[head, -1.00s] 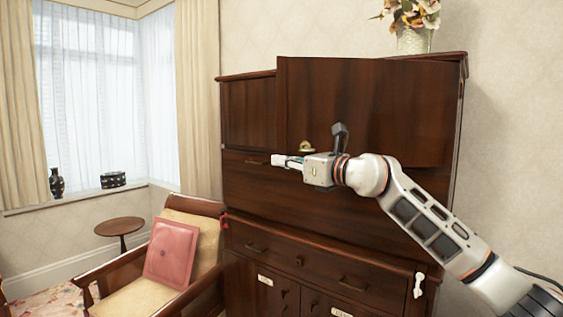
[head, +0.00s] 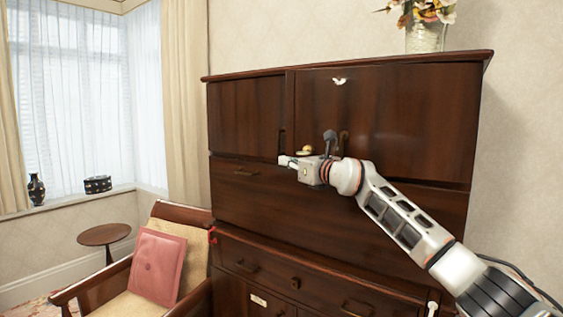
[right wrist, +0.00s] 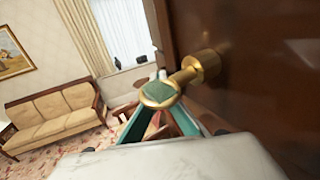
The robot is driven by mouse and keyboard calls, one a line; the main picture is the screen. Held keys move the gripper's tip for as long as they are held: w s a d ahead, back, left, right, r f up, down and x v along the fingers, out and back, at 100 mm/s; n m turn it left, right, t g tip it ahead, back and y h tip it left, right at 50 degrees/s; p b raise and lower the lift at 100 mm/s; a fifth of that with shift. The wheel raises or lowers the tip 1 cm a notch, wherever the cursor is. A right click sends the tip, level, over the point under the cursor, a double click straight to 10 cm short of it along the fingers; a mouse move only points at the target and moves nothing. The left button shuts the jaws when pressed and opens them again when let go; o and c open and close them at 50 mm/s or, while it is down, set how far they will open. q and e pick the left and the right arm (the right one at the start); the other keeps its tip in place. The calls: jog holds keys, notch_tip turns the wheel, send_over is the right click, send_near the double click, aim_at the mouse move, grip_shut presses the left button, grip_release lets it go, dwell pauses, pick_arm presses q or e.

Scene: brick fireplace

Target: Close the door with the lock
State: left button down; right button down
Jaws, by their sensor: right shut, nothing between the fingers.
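The dark wooden cabinet's upper right door (head: 400,115) carries a small pale lock-like fitting (head: 339,81) near its top. The door looks nearly flush with the cabinet front, but I cannot tell whether it is fully closed. My right gripper (head: 285,161) is shut and empty, in front of the door's lower left part. In the right wrist view, a brass knob-like fitting (right wrist: 203,67) sticks out from a brown wooden face, close beyond the shut fingertips (right wrist: 160,95). I cannot tell whether they touch. My left gripper is not in view.
The upper left door (head: 245,117) is beside it. Drawers (head: 300,275) lie below. An armchair with a pink cushion (head: 157,266) and a small round table (head: 104,234) stand to the left. A flower vase (head: 424,38) stands on the cabinet.

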jog(key=shift+w+d+m+h, duration=0.2)
jog(key=shift+w+d, duration=0.15)
jog(key=shift+w, duration=0.25)
jog(key=shift+w+d+m+h, duration=0.1)
jog(key=shift+w+d+h, duration=0.1)
jog(key=shift+w+d, duration=0.3)
jog(key=shift+a, duration=0.2)
